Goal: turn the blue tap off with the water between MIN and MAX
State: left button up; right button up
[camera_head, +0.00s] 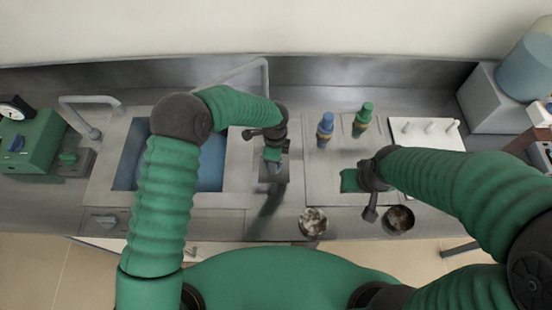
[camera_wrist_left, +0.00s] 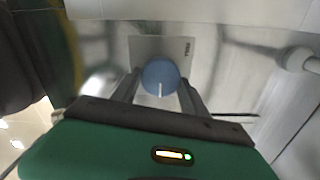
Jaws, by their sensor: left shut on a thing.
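The blue tap (camera_wrist_left: 160,76), a round knob with a white pointer line, stands before a pale label plate in the left wrist view. My left gripper (camera_wrist_left: 160,88) is shut on it, one finger on each side. In the head view my left gripper (camera_head: 273,163) points down at a small panel right of the basin, and the tap is mostly hidden beneath it. A sunken basin (camera_head: 209,170) with blue inside is partly covered by my left arm. I cannot read MIN or MAX marks or the water level. My right gripper (camera_head: 370,190) hangs over the counter; its jaws are unclear.
Blue (camera_head: 325,130) and green (camera_head: 363,120) bottles stand behind my right gripper. A white pegged board (camera_head: 425,133) is right of them. Two round cups (camera_head: 313,222) (camera_head: 398,220) sit near the front edge. A green device (camera_head: 28,145) and a grey spout (camera_head: 92,100) are at left.

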pick_arm(q)
jog(key=shift+w+a+r, duration=0.15)
jog(key=shift+w, duration=0.15)
jog(key=o, duration=1.4)
jog(key=shift+c, duration=0.2)
jog(key=shift+s+a, duration=0.1)
pick_arm(e)
jog(key=shift+a+r, duration=0.1)
jog(key=shift+a, duration=0.2)
pick_arm(q)
notch_tip(320, 180, up, 17)
jog(key=b, duration=0.2)
jog(key=shift+f, duration=0.2)
pick_arm(e)
jog(key=shift+s+x, duration=0.25)
jog(key=shift+x, duration=0.8)
jog(key=shift+d, duration=0.15)
